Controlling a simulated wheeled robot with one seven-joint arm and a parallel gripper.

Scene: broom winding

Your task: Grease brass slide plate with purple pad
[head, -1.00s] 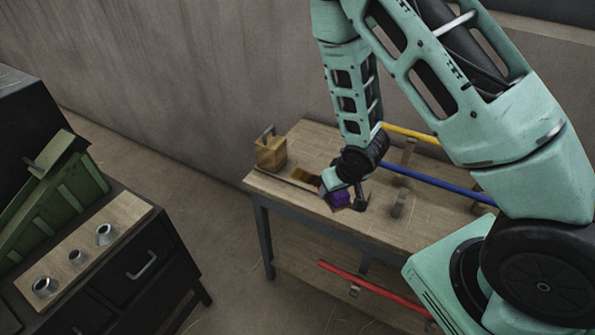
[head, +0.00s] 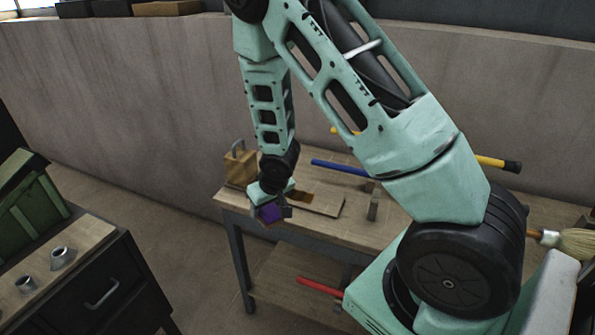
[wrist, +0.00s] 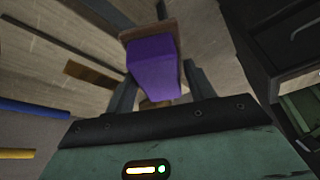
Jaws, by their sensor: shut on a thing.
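My gripper (head: 272,205) is shut on the purple pad (head: 268,214), a purple block with a brown backing. In the wrist view the pad (wrist: 152,65) sits between the two fingers. In the head view it is near the front left edge of the workbench; its exact height is unclear. The brass slide plate (head: 302,197) looks like a small golden-brown patch on a flat board (head: 326,206), just right of my gripper. My gripper and wrist partly hide this area. A golden-brown strip (wrist: 90,74) left of the pad in the wrist view may be the plate.
A wooden block with a metal loop (head: 240,165) stands at the bench's back left. Blue (head: 340,168) and yellow (head: 490,162) handles lie further right. A red handle (head: 320,287) is below. A dark cabinet (head: 95,285) with metal cups stands left, across a floor gap.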

